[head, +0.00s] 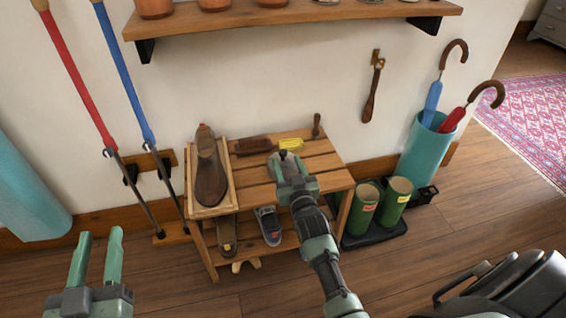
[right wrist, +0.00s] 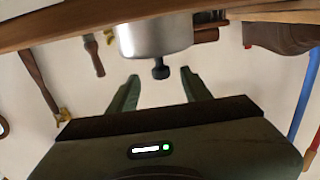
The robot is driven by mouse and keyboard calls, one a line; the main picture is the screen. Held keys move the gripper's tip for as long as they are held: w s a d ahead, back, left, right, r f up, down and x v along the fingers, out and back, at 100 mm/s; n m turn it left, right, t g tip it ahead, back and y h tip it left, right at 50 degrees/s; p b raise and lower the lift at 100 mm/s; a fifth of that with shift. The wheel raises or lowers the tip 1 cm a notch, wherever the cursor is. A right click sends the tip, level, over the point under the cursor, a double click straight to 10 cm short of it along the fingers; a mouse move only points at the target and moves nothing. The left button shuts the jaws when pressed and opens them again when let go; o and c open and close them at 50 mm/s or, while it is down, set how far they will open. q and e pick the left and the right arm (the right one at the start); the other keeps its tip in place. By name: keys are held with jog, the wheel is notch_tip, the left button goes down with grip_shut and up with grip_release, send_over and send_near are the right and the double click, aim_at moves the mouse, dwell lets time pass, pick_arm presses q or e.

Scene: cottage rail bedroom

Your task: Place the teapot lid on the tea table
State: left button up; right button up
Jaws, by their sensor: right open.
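A silver, round metal piece with a black knob (right wrist: 155,38) hangs into the top of the right wrist view, its knob between my right fingertips. It looks like a lid, but I cannot tell if a pot is under it. In the head view its grey body (head: 279,174) sits on a slatted wooden bench (head: 325,180), partly hidden by my right gripper (head: 292,168). That gripper is open around the knob, with gaps at both sides in the wrist view. My left gripper (head: 100,236) is open and empty at lower left. I see no clear tea table or teapot.
On the bench are a brown shoe (head: 209,172) on a tray, a brush (head: 253,145) and a yellow item (head: 291,144). Green boots (head: 363,210) and a teal umbrella stand (head: 424,150) are at right. A shelf (head: 300,14) overhangs the back; front floor is open.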

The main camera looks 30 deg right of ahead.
aim_at(284, 156)
jog(key=b+x, duration=0.2)
jog(key=x, duration=0.2)
jog(key=shift+w+r, duration=0.15)
jog(key=shift+w, duration=0.2)
jog(key=shift+w+r, duration=0.1)
jog(key=shift+w, duration=0.15)
pick_arm(q)
jog(key=s+r+t+h, duration=0.1)
jog(key=s+r+t, duration=0.2)
jog(key=r, duration=0.6)
jog(key=t, duration=0.2)
jog(key=shift+s+d+r+t+h, duration=0.15)
jog(key=shift+d+t+h, duration=0.1)
jog(key=shift+t+h, duration=0.15)
pick_arm(e)
grip_shut()
